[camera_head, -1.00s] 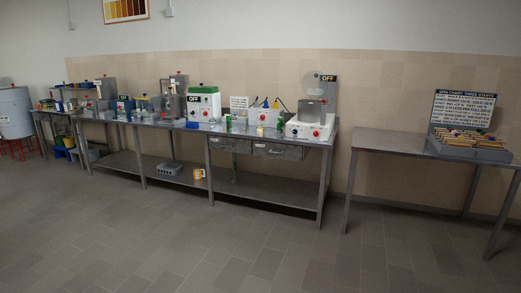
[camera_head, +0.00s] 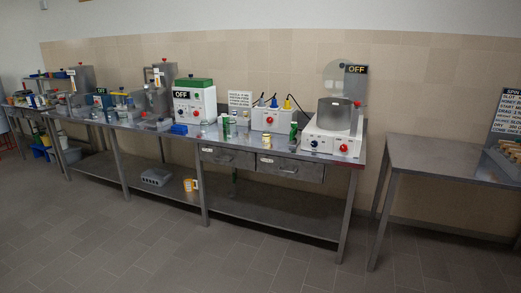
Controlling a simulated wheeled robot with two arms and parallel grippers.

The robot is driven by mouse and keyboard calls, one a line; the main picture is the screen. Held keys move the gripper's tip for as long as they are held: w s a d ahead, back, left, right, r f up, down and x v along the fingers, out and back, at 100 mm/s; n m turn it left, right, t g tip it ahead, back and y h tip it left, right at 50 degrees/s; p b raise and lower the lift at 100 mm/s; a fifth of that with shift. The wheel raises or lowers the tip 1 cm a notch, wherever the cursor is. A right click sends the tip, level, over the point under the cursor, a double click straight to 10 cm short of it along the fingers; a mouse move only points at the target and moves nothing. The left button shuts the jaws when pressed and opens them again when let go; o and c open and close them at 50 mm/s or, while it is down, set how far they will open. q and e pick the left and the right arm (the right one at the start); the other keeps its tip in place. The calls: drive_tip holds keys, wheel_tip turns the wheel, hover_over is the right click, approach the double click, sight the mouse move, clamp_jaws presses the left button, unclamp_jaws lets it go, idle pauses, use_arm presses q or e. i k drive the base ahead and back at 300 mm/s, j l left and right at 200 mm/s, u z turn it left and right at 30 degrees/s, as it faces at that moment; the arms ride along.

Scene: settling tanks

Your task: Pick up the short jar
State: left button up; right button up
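Several small jars or cylinders stand on the long steel bench (camera_head: 190,138), too small to tell for sure which is the short jar. A low pale yellow jar (camera_head: 267,141) is near the front edge, in front of the white box with a red knob. To its left stand a green and white cylinder (camera_head: 226,127) and a taller pale one (camera_head: 233,117). A green bottle (camera_head: 293,132) is on its right. Neither of my grippers is in view.
A white machine with a metal drum (camera_head: 335,115) and an OFF sign stands at the bench's right end. A yellow mug-like item (camera_head: 190,184) and a grey crate (camera_head: 156,177) are on the lower shelf. A second table (camera_head: 440,158) stands right. The floor in front is clear.

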sight(266, 136)
drive_tip(key=i, duration=2.7)
